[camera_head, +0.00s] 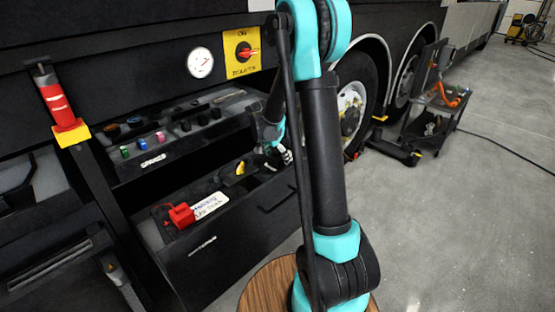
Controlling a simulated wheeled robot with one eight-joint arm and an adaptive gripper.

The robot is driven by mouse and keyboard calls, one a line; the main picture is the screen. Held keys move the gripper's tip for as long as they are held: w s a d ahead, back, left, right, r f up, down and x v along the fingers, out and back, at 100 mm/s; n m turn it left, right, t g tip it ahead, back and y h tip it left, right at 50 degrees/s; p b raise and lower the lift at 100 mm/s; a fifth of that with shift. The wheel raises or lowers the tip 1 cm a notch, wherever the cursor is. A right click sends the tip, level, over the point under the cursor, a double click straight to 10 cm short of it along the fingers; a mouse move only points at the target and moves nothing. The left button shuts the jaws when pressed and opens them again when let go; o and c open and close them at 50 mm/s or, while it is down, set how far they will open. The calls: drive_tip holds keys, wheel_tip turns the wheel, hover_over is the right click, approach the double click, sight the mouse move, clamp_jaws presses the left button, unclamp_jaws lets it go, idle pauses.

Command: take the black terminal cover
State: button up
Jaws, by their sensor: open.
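My arm reaches across the middle, and my gripper (280,155) is open at the right end of the lower drawer (205,245), partly hidden by my arm. Several small black pieces lie in the upper tray (155,165) labelled SPARES, including one black piece (185,125) and another (203,117). I cannot tell for sure which is the black terminal cover. In the lower drawer are a red cover (181,215), a white label (209,205) and a small yellow piece (240,168). The drawer's right end by my gripper is dark and partly hidden.
Green, blue and pink small parts stand along the tray's front. A gauge (200,62) and a yellow isolator switch plate (241,52) are above. A red extinguisher-like cylinder (57,102) stands at left.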

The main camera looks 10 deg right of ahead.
drive_tip(key=shift+w+d+f, duration=0.1)
drive_tip(key=shift+f, duration=0.3)
drive_tip(key=c, duration=1.2)
drive_tip(key=shift+r, duration=0.2)
